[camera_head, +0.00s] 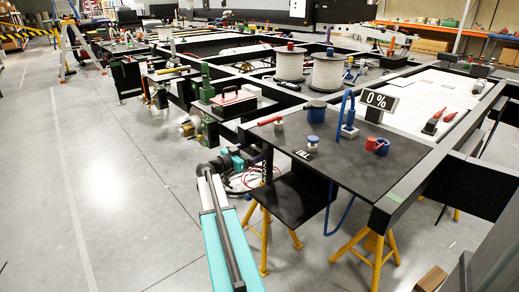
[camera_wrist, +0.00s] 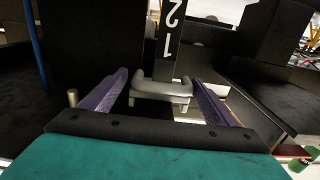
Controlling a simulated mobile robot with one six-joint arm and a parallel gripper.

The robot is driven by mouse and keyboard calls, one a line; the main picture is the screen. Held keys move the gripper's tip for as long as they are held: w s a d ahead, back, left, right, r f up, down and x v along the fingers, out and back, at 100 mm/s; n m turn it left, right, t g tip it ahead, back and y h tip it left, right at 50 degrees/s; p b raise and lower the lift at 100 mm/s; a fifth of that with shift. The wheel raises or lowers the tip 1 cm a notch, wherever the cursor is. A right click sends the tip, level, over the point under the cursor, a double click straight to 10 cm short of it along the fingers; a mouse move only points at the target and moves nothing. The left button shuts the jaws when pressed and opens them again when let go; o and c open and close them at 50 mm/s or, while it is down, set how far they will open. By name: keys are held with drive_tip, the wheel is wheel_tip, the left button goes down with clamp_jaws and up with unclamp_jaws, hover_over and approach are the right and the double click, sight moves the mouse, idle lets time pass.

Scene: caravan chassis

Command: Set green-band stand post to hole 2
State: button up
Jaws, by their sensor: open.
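In the wrist view a dark upright post (camera_wrist: 161,40) carries white numbers 1 and 2, with the 2 upside down and above the 1. A pale grey U-shaped handle (camera_wrist: 161,88) sits at its lower end. My gripper (camera_wrist: 160,78) is open, with its purple fingers on either side of the grey handle. I cannot tell whether they touch it. No green band shows on this post, and its holes cannot be made out. In the head view my gripper (camera_head: 255,156) is small, beside the chassis's near left side; the post there cannot be told apart.
Cable drums (camera_head: 327,74) stand behind. The grey floor (camera_head: 110,170) at left is clear.

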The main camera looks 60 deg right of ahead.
sight(266, 163)
drive_tip(key=shift+s, duration=0.15)
drive_tip(key=c, duration=1.2)
wheel_tip(266, 163, down, 9)
drive_tip(key=b, duration=0.8)
drive_tip(key=shift+s+f, duration=0.1)
drive_tip(key=o, duration=1.2)
